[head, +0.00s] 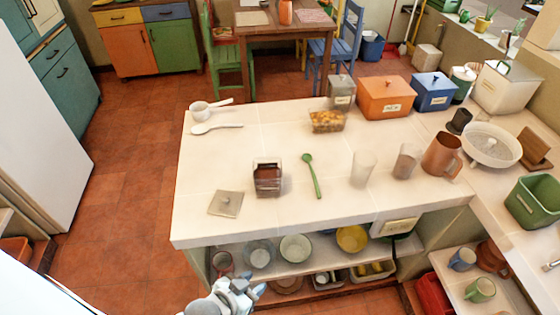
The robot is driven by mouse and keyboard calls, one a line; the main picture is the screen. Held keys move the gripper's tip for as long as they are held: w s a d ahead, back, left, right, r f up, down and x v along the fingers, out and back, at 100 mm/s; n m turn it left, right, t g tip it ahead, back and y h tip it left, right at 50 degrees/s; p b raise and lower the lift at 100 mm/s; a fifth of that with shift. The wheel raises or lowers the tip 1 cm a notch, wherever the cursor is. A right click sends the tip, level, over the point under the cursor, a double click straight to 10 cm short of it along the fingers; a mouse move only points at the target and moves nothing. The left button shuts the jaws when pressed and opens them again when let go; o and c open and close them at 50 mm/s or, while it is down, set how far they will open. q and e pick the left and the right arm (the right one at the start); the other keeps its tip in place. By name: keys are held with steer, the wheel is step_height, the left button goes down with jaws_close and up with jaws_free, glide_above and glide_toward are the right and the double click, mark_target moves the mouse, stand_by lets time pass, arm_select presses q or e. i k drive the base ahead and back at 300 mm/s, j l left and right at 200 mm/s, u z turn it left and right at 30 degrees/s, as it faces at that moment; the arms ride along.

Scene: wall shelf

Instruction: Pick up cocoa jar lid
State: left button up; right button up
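A flat square grey lid with a small knob (229,199), which looks like the cocoa jar lid, lies on the white tiled counter near its front left edge. A clear square jar with brown powder inside (267,180), apparently the cocoa jar, stands uncovered to the right of and behind the lid. My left gripper (256,296) is at the bottom of the head view, in front of the counter and apart from the lid. Its fingers are too small and overlapped to tell whether they are open. My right gripper is out of view.
A green spoon (313,176), a glass (362,168) and a copper mug (442,153) stand or lie to the right. A white spoon (216,127) lies behind. The counter's front edge (310,227) overhangs a shelf with bowls (296,248). The counter around the lid is clear.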

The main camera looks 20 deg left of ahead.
mark_target(224, 203)
steer(key=j+u, duration=0.15)
steer(key=u, duration=1)
